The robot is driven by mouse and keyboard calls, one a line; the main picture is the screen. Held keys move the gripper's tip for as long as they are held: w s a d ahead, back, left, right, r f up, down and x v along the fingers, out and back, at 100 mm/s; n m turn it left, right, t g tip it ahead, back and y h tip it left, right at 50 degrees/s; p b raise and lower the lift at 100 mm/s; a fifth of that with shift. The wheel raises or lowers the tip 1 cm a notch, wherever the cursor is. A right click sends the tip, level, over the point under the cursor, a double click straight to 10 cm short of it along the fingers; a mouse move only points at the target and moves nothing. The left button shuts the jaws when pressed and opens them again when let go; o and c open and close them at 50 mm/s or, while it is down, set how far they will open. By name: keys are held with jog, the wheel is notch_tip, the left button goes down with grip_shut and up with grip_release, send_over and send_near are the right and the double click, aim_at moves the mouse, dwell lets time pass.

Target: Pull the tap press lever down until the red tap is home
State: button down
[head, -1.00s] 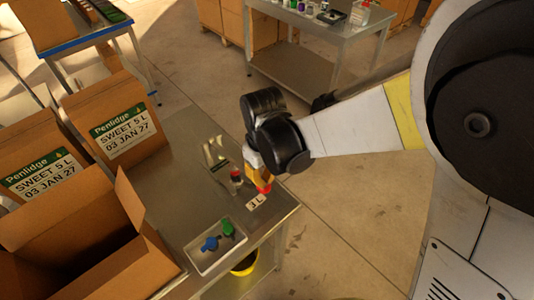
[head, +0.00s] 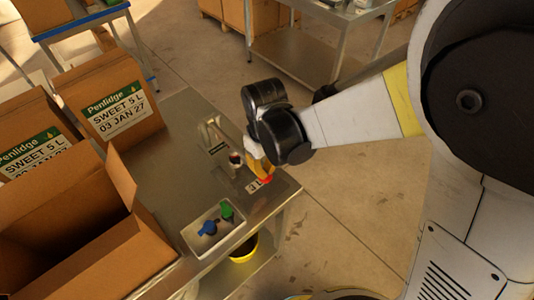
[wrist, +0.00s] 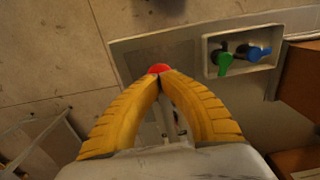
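The tap press stands on the steel bench, with a pale upright frame (head: 212,135) and a dark, red-topped piece (head: 235,158) beside my fingers. I cannot tell whether that piece is the red tap or how deep it sits. The lever's red knob (head: 266,180) shows at my fingertips; it also shows in the wrist view (wrist: 158,69). My gripper (head: 262,173) has its yellow fingers closed together at the knob, and they appear shut on it (wrist: 161,77). The lever arm is mostly hidden by my fingers. Grey press parts show between the fingers in the wrist view.
A white tray (head: 188,232) holds a green tap (head: 226,210) and a blue tap (head: 208,228). A label card (head: 256,187) lies by the bench edge. An open carton (head: 120,255) and labelled boxes (head: 115,108) fill the left. A yellow-rimmed bucket (head: 244,250) is below the bench.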

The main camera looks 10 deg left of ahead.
jog(key=shift+f, duration=0.35)
jog(key=shift+r, duration=0.1)
notch_tip(320, 180, up, 10)
jog(key=p, duration=0.6)
jog(key=shift+p, duration=0.3)
